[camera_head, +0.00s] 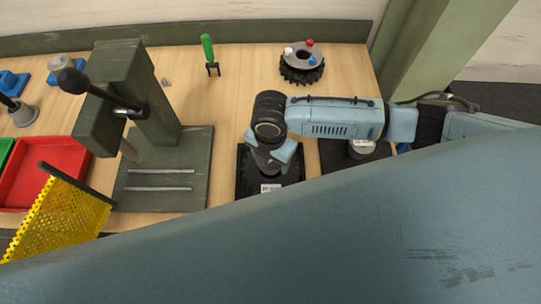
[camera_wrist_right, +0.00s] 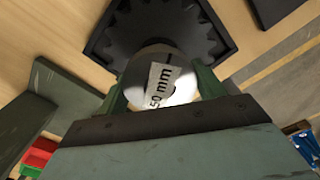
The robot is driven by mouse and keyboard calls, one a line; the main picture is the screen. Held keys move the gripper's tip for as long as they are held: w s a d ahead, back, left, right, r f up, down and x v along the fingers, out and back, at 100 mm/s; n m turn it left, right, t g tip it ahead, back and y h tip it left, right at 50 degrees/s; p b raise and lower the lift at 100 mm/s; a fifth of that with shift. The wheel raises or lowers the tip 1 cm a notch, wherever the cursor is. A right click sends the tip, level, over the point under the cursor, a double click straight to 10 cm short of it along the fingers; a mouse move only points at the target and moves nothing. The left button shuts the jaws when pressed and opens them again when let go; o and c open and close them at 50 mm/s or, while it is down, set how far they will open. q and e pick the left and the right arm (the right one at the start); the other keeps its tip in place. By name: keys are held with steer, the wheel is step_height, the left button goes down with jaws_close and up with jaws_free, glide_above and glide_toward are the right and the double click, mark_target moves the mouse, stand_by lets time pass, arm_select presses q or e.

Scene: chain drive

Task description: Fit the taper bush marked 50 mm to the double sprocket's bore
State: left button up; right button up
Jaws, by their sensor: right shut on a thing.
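My right gripper (camera_head: 270,168) points down over a black tray (camera_head: 243,190). In the right wrist view its green fingers (camera_wrist_right: 160,92) are shut on a pale round bush (camera_wrist_right: 152,58) whose label reads 50 mm. Behind the bush is the tray, with a dark toothed shape (camera_wrist_right: 188,22) in it; I cannot tell whether this is the double sprocket, or how far the bush is from it. A dark toothed wheel (camera_head: 302,75) under a grey disc with red, white and blue knobs stands at the back right. My left gripper is not in view.
Another dark tray (camera_head: 330,160) bears a labelled grey bush (camera_head: 361,148). A dark green press (camera_head: 140,90) with a yellow perforated guard (camera_head: 62,218) and a red bin (camera_head: 45,175) stand left. A green-handled tool (camera_head: 208,50) stands behind. My blue arm hides the front.

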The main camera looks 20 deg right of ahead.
steer(key=shift+p, duration=0.65)
stand_by(0.5)
steer(key=shift+f+b, duration=1)
steer(key=shift+f, duration=0.55)
steer(key=o, duration=1.5)
steer(key=shift+c, duration=0.2)
step_height(320, 180, up, 14)
steer(key=shift+f, duration=0.25)
